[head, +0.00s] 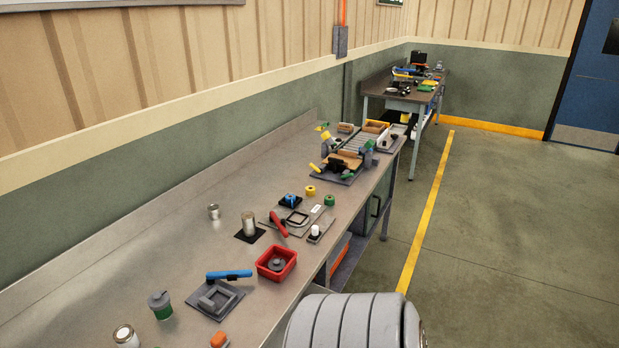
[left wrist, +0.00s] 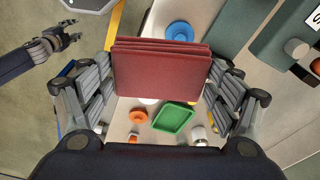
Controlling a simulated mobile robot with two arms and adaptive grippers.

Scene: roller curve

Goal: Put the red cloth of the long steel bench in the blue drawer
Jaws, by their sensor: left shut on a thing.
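In the left wrist view my left gripper (left wrist: 160,95) is shut on the folded red cloth (left wrist: 160,72), which is held between its two fingers as a layered, flat stack. The cloth hides part of the pale surface below. My right gripper (left wrist: 70,31) shows small at the upper left of that view, its fingers apart and empty. The long steel bench (head: 185,195) runs along the wall in the head view. Neither gripper nor the cloth shows in the head view. I cannot make out a blue drawer in either view.
A red bin (head: 277,264), a blue-handled tool (head: 229,275), a grey fixture (head: 214,299) and cans stand on the bench. A second bench (head: 404,85) is at the back. The floor (head: 490,220) at right is clear. Below the cloth is a green tray (left wrist: 172,117).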

